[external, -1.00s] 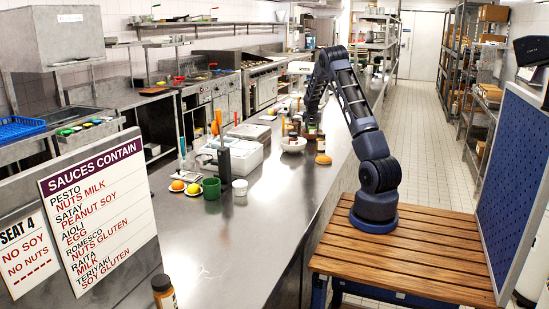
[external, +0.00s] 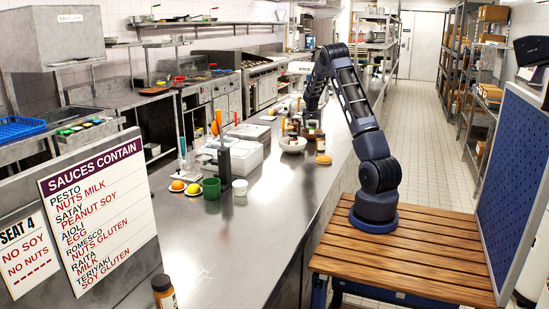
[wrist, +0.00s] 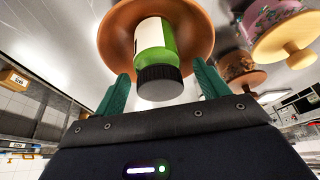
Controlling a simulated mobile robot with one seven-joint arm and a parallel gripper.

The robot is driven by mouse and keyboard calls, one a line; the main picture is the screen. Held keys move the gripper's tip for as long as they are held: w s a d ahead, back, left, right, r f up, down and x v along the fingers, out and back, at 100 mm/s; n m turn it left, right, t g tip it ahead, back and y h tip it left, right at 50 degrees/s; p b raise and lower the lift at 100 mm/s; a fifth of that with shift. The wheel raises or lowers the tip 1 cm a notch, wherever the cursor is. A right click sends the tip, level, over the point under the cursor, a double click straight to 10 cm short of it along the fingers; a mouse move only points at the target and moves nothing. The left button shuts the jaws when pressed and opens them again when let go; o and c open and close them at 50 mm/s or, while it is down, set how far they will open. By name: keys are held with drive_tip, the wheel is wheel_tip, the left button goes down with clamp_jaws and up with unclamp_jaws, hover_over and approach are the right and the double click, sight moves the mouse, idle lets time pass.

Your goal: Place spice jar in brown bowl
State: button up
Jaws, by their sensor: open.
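The brown bowl (wrist: 118,38) fills the upper middle of the wrist view. The spice jar (wrist: 155,45), with a green and white body and a dark ribbed lid (wrist: 160,82), shows against the bowl's inside, lid toward the camera. It appears to be in the bowl, but its base contact is hidden. My gripper (wrist: 163,88) is open, its green fingers on either side of the jar's lid with gaps visible. In the external view my gripper (external: 309,118) is low over the counter, among small containers; jar and bowl are hard to make out there.
Lidded jars, one pink and floral (wrist: 275,22), stand right of the bowl in the wrist view. The near counter (external: 250,225) is largely clear.

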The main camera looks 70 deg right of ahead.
drive_tip(key=w+v, duration=0.1)
drive_tip(key=v, duration=0.9)
drive_tip(key=w+a+r+n+t, duration=0.1)
drive_tip(key=a+r, duration=0.2)
drive_tip(key=a, duration=0.3)
drive_tip(key=w+a+r+n+y, duration=0.1)
drive_tip(key=a+r, duration=0.2)
drive_tip(key=a, duration=0.4)
drive_tip(key=a+r+n+t, duration=0.1)
drive_tip(key=a+r, duration=0.3)
drive_tip(key=a, duration=0.2)
drive_tip(key=s+a+r+n+t+y, duration=0.1)
drive_tip(key=s+a+r+n, duration=0.15)
drive_tip(key=a, duration=0.85)
drive_tip(key=s+a+r+n+y, duration=0.15)
drive_tip(key=a+r, duration=0.25)
drive_tip(key=a, duration=0.7)
drive_tip(key=s+a+f+n, duration=0.1)
drive_tip(key=s+a+n, duration=0.3)
drive_tip(key=s+a, duration=0.7)
drive_tip(key=s+a+f+n+t+y, duration=0.1)
drive_tip(key=s+a+n, duration=0.4)
drive_tip(key=s+a, duration=0.6)
drive_tip(key=a+f, duration=0.1)
drive_tip(key=a, duration=0.2)
drive_tip(key=shift+a, duration=0.35)
